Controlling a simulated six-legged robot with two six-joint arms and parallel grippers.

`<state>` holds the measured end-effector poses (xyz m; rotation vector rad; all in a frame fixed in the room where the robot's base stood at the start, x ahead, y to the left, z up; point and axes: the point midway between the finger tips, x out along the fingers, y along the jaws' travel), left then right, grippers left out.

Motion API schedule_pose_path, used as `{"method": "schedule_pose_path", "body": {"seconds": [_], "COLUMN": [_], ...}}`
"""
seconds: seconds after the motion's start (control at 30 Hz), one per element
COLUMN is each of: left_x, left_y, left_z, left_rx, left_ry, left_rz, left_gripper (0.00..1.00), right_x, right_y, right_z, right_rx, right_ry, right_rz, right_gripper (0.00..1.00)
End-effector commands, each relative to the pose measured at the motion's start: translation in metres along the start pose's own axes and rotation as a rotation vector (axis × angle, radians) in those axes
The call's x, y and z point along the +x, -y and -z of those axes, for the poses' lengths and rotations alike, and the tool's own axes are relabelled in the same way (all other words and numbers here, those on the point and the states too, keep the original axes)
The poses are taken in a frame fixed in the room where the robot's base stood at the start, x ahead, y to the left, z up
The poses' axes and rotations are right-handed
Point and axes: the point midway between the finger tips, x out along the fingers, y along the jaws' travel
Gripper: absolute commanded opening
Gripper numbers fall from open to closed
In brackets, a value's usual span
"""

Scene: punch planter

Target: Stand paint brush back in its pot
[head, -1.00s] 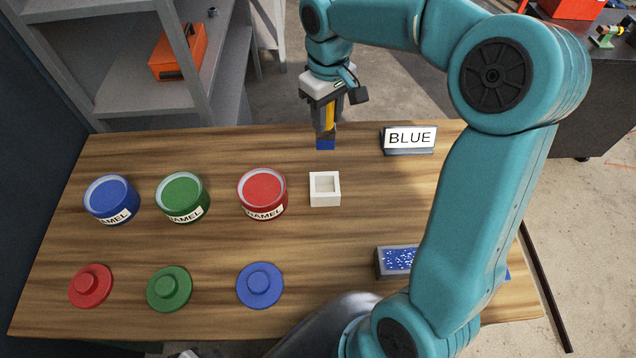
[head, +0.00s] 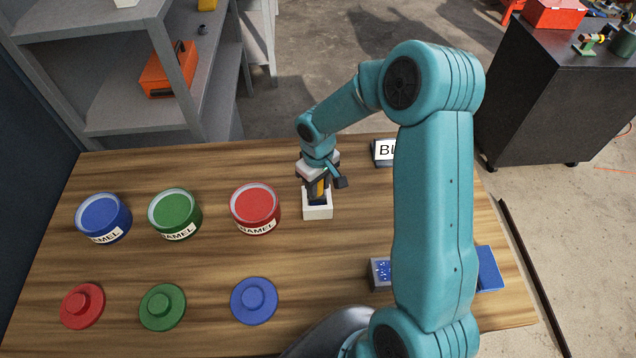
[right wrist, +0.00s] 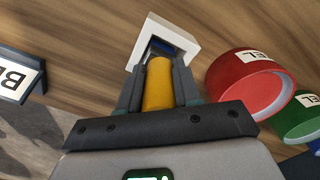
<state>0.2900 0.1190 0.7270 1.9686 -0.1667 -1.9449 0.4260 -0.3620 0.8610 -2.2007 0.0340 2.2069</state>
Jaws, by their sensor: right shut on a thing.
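The paint brush has a yellow handle (right wrist: 158,88) and a dark blue lower end. My right gripper (head: 317,190) is shut on the brush, which stands roughly upright. The pot is a small white square holder (head: 318,213) on the wooden table, directly below the gripper. In the right wrist view the blue end shows inside the rim of the pot (right wrist: 186,38). The gripper and the pot wall hide how deep the brush sits. My left gripper is out of view.
Open red (head: 255,205), green (head: 174,212) and blue (head: 103,217) tins stand left of the pot. Red, green and blue lids lie in front.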

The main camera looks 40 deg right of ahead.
Motion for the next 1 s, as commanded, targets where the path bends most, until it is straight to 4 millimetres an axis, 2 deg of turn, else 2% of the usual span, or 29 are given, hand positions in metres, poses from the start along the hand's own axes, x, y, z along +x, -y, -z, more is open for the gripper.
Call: {"method": "schedule_pose_path", "body": {"seconds": [0.33,0.37,0.43,0.77,0.87,1.0], "left_x": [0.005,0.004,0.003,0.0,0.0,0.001], "left_y": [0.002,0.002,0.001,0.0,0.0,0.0], "left_z": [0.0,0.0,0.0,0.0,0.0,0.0], "left_rx": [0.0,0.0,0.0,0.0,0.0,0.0], "left_ry": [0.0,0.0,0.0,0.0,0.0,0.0], "left_rz": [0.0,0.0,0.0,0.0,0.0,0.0], "left_gripper": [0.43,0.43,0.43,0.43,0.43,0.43], "right_x": [0.004,0.004,0.003,-0.001,-0.01,-0.04], "right_y": [0.0,0.0,0.0,0.0,-0.001,0.0], "right_z": [0.0,0.0,0.0,0.0,0.001,0.001], "right_rx": [0.0,0.0,-0.001,-0.001,0.0,-0.001], "right_ry": [-0.001,-0.001,0.0,0.0,-0.004,-0.007], "right_rz": [-0.001,0.0,0.0,-0.001,-0.003,-0.003], "right_gripper": [0.03,0.36,0.58,0.58,0.58,0.58]}}
